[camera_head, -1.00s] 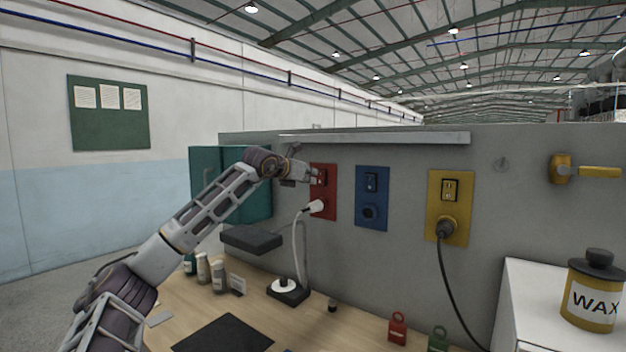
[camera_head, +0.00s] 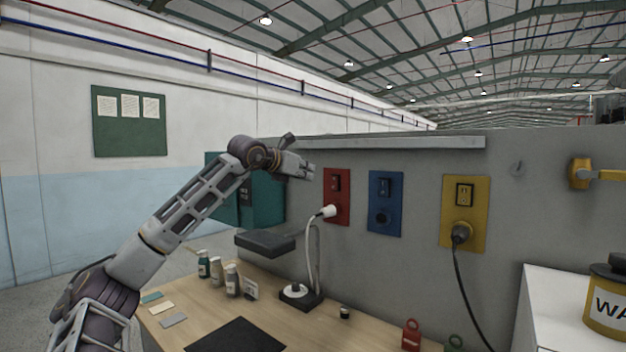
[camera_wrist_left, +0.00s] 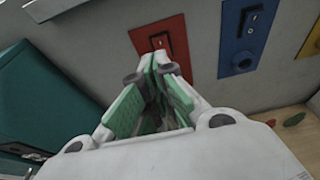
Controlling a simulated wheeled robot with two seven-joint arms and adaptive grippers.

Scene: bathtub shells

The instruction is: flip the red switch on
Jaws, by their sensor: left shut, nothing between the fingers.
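My left gripper (camera_head: 311,170) is shut and empty, just left of the plate and a little above the rocker's height. In the left wrist view the gripper (camera_wrist_left: 152,72) points at the red plate (camera_wrist_left: 150,32), with the rocker (camera_wrist_left: 160,41) visible just beyond the fingertips. They appear apart. The rocker's exact position is too small to tell. My right gripper is not in view.
A blue plate (camera_head: 385,217) and a yellow plate (camera_head: 478,222) with a black plug stand to the right. A shelf ledge (camera_head: 400,143) runs above. A teal cabinet (camera_head: 268,200) is left, behind my arm.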

